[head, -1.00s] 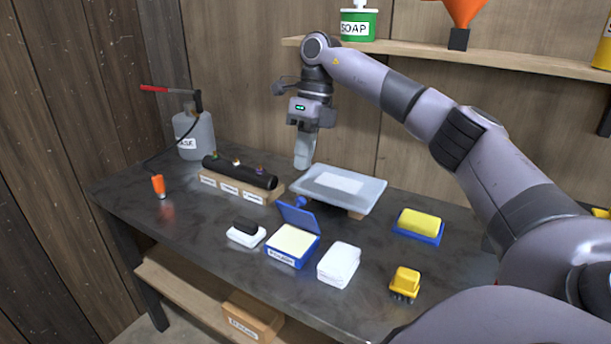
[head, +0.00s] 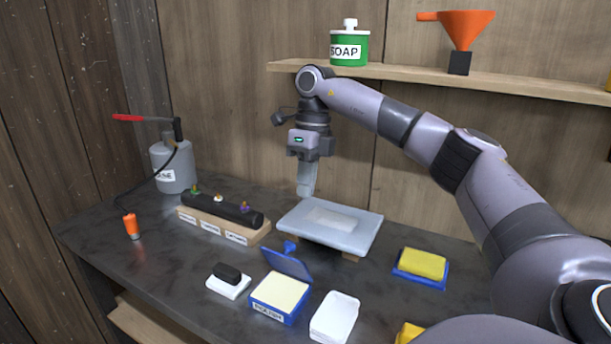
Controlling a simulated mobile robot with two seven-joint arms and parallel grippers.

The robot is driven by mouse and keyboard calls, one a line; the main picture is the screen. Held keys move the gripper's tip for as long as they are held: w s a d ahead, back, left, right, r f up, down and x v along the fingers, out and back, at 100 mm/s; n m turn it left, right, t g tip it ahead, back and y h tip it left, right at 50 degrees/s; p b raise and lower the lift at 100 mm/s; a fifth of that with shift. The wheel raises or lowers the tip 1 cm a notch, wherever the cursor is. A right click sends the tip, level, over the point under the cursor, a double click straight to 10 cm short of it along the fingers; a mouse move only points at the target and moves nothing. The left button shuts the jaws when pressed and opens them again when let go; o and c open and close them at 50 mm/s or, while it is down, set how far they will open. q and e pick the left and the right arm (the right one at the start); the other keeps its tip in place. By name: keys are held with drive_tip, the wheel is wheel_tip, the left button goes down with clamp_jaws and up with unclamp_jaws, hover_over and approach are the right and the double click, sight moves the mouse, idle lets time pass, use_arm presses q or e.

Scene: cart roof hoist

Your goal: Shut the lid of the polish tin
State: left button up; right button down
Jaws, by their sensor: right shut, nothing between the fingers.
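The polish tin (head: 278,298) is a blue square box with a pale cream filling and a label on its front. Its blue lid (head: 287,262) stands up open at the tin's back edge, with a blue knob on its far side. My right gripper (head: 306,192) points down, shut and empty, above the back of the bench. In the picture it is above and behind the lid, near the left end of the pale translucent tray, and apart from the tin. My left gripper is not in view.
Close around the tin are a black-topped white block (head: 229,285) on the left and a white stack (head: 335,316) on the right. Behind are the translucent tray (head: 350,232) and a labelled rack (head: 215,229). A yellow sponge (head: 423,263) lies right. A shelf (head: 400,72) spans above.

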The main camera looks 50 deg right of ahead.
sight(290, 258)
drive_tip(key=s+a+f, duration=0.1)
drive_tip(key=a+f, duration=0.3)
drive_tip(key=f, duration=0.3)
drive_tip(key=shift+s+a, duration=0.15)
drive_tip(key=shift+a, duration=0.15)
